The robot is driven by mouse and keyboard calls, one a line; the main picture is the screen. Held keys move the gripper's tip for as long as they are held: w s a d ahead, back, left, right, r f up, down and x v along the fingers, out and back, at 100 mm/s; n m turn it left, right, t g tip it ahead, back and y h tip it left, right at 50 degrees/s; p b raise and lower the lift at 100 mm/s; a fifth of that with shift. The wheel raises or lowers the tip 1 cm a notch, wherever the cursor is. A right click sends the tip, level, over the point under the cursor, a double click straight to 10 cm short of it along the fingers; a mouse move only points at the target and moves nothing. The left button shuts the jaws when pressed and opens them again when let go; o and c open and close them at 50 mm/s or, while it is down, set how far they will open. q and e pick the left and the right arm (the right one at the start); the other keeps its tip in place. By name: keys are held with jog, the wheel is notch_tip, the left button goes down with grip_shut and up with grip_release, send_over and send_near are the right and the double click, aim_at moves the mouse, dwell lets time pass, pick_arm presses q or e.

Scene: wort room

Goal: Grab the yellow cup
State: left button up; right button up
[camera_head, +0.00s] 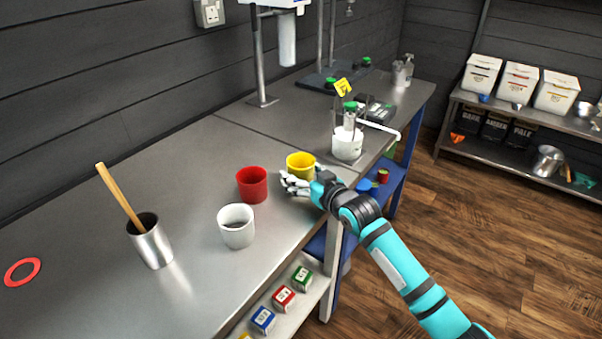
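The yellow cup (300,161) stands upright on the grey metal bench, near its front edge. My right gripper (292,184) is right at the cup's near side, in front of its lower part. Its fingers point left and hide part of the cup's lower wall. At this size I cannot tell whether the fingers touch the cup or how far apart they are. My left gripper is not in view.
A red cup (252,185) stands just left of my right gripper, with a white cup (237,232) nearer. A metal beaker with a wooden stick (151,243) is at left. A white container (347,146) stands right of the yellow cup. The bench's left part is mostly clear.

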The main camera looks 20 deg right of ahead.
aim_at(309, 168)
jog(key=c, duration=0.9)
jog(key=shift+r, duration=0.2)
jog(key=shift+r, duration=1.4)
jog(key=shift+s+r, duration=0.15)
jog(key=shift+r, duration=0.05)
jog(key=s+r+b, duration=0.1)
jog(key=s, duration=1.4)
jog(key=shift+s+a+r, duration=0.25)
